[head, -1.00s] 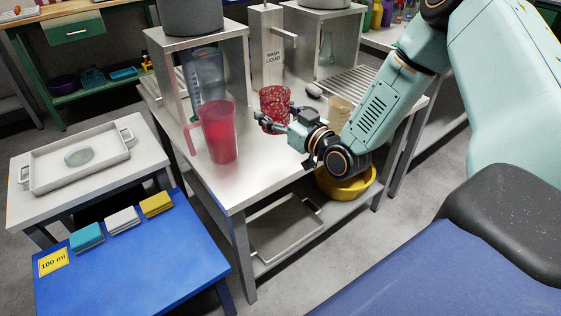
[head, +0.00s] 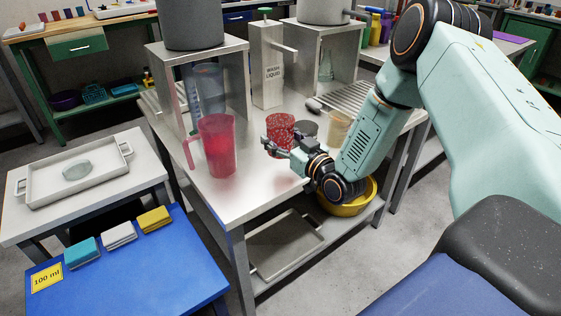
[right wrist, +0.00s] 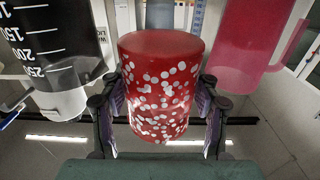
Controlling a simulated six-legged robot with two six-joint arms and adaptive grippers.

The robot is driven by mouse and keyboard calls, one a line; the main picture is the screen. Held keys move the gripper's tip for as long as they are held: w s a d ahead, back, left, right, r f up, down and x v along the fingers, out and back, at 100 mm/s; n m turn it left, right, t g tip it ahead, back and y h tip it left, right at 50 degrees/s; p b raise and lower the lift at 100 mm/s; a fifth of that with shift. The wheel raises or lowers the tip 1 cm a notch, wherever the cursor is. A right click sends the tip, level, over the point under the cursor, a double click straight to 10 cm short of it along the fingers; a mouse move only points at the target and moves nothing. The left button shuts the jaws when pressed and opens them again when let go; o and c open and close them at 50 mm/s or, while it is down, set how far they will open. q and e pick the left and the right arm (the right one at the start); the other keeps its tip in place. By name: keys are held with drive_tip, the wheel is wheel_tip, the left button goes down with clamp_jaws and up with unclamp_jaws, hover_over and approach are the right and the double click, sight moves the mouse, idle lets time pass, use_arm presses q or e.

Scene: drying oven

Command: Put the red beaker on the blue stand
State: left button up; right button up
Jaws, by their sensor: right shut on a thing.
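A red beaker with white spots (head: 281,125) is between the fingers of my right gripper (head: 270,145), which is shut on it. In the right wrist view the spotted beaker (right wrist: 158,85) looks upright, with a finger against each side. In the head view the gripper partly hides its lower part, and I cannot tell whether it touches the metal table (head: 225,195). A translucent red jug with a handle (head: 217,148) stands to its left. The blue stand (head: 130,275) is at the lower left and carries a yellow "100 ml" card (head: 47,277). My left gripper is not in view.
Teal, white and yellow folded cloths (head: 119,235) line the blue stand's back edge; its front is clear. A dark graduated beaker (right wrist: 55,50) stands close beside the spotted one. A white tray (head: 103,180) is on a side table. A wash-liquid dispenser (head: 270,75) stands behind.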

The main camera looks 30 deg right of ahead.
wheel_tip(320, 180, down, 5)
drive_tip(key=shift+f+b, duration=0.1)
drive_tip(key=shift+b, duration=0.8)
drive_tip(key=shift+f, duration=0.25)
drive_tip(key=o, duration=1.2)
drive_tip(key=shift+f, duration=0.1)
drive_tip(key=shift+o, duration=0.6)
